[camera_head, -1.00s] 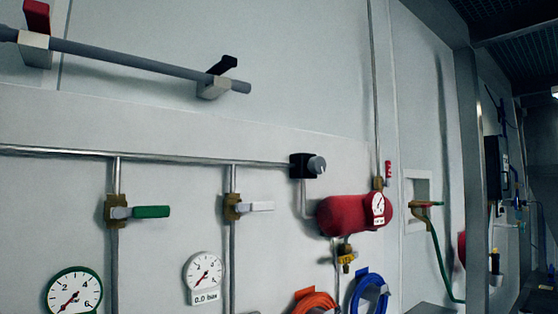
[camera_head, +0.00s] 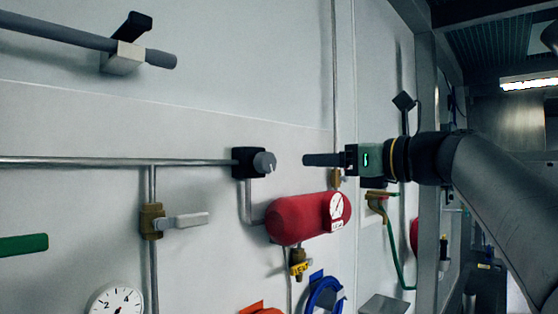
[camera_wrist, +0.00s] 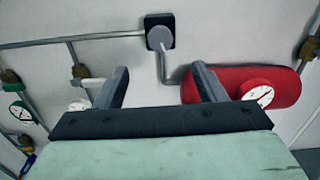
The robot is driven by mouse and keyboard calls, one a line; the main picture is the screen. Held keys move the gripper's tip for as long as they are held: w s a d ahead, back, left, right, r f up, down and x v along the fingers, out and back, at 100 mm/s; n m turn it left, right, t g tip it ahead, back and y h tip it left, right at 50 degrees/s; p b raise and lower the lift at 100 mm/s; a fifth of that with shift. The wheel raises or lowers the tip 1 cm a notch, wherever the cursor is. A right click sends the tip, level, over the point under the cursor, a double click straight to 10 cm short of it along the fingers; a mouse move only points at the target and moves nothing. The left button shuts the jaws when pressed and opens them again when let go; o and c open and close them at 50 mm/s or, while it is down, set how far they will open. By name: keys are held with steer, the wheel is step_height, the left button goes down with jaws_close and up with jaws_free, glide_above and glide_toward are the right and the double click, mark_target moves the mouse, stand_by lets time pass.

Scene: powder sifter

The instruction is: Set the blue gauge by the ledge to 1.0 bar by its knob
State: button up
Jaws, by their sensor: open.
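No gauge that is clearly blue shows in either view. A black regulator with a grey round knob (camera_head: 263,163) sits on the wall at the right end of a horizontal pipe; the knob also shows in the wrist view (camera_wrist: 158,38). My gripper (camera_head: 306,160) is in front of the wall, right of the knob in the head view and apart from it. In the wrist view my gripper (camera_wrist: 160,68) has its two fingers spread, with nothing between them and the knob above the gap. A white gauge (camera_head: 115,302) is cut off at the bottom; its reading is unclear.
A red tank (camera_head: 298,218) with a small gauge (camera_head: 337,210) hangs below the knob. A white-handled valve (camera_head: 180,221) is at left. A blue hose coil (camera_head: 325,295) and a grey ledge (camera_head: 385,304) are at the bottom. A green-rimmed gauge (camera_wrist: 20,112) shows at left.

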mark_target(270, 161)
steer(key=p+x, duration=0.4)
steer(key=x, duration=1.1)
steer(key=shift+w+a, duration=0.15)
steer(key=shift+w, duration=0.05)
steer(key=c, duration=1)
